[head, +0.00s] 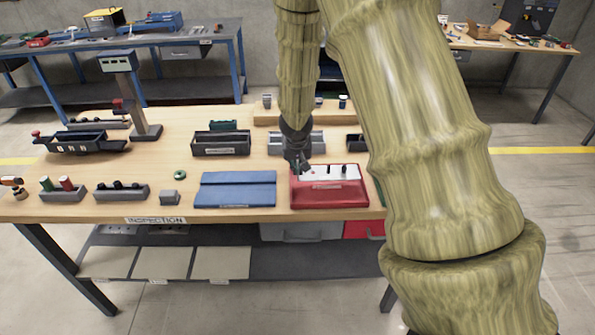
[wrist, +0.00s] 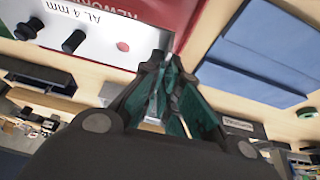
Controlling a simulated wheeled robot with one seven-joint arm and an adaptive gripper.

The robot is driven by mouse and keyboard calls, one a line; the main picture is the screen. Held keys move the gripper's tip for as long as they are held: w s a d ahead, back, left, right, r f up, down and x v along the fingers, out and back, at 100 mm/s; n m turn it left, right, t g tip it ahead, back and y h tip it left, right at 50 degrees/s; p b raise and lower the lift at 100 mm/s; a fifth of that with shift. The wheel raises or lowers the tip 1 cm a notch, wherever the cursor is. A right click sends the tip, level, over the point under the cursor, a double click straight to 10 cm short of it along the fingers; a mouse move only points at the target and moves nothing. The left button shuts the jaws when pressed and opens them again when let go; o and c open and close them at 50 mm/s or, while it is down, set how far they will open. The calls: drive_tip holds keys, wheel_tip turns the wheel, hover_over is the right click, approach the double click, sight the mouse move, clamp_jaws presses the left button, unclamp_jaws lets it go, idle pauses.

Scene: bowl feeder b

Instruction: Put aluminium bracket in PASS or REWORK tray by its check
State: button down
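A pale metal plate (wrist: 75,35) marked "AL 4 mm" lies on the red tray (head: 327,197) at the bench's front. It bears two black studs and a red dot in the wrist view, and it also shows in the head view (head: 318,174). I take it for the aluminium bracket. The red tray (wrist: 165,10) has partly cut lettering that looks like "REWORK". The blue tray (head: 235,188) is left of it; its label is unreadable. My gripper (head: 299,165) is at the plate's left end. In the wrist view its fingertips (wrist: 161,62) are together, with nothing visible between them.
Dark bins (head: 221,144) stand behind the trays. A green ring (head: 179,175), a small grey block (head: 170,198) and a bin of dark parts (head: 121,192) lie to the left. A post with a display (head: 117,62) stands at the left. My arm hides the bench's right end.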

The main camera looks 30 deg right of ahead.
drive_tip(key=shift+f+b, duration=1.05)
drive_tip(key=shift+f, duration=0.65)
drive_tip(key=shift+f+b, duration=0.5)
drive_tip(key=shift+f, duration=0.1)
drive_tip(key=c, duration=1.6)
unclamp_jaws()
drive_tip(key=shift+c, duration=0.2)
drive_tip(key=shift+r, duration=0.1)
